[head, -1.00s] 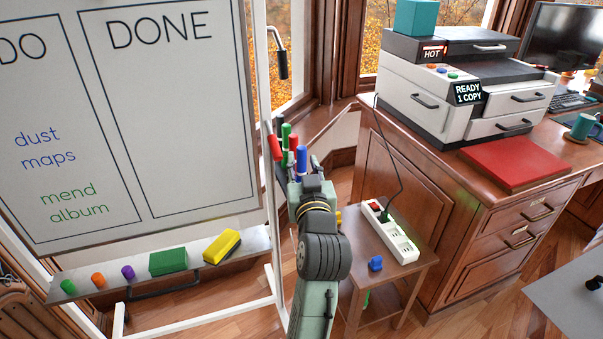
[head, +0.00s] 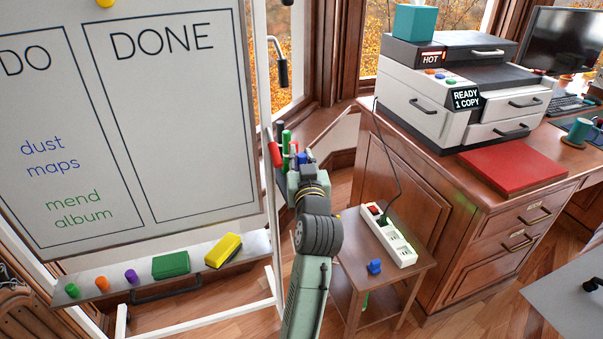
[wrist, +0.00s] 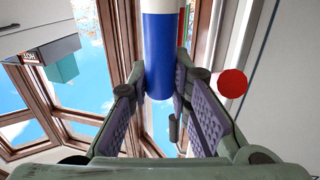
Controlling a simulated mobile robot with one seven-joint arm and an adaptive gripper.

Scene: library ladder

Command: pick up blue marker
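The blue marker (wrist: 160,55) shows in the wrist view between my fingers, with a blue end and a white body running out of the top edge. My gripper (wrist: 161,75) has its fingertips drawn in close on both sides of the marker and appears shut on it. In the head view my gripper (head: 299,170) is at the marker holder beside the whiteboard, and the arm hides most of the holder. Little of the blue marker shows there. Whether it still touches the holder is hidden.
Green (head: 286,140) and red (head: 274,154) markers stand close by my gripper. A red round end (wrist: 232,83) shows right of my fingers. The whiteboard (head: 180,120) is to the left. A low table (head: 345,260) with a power strip (head: 389,236) is to the right.

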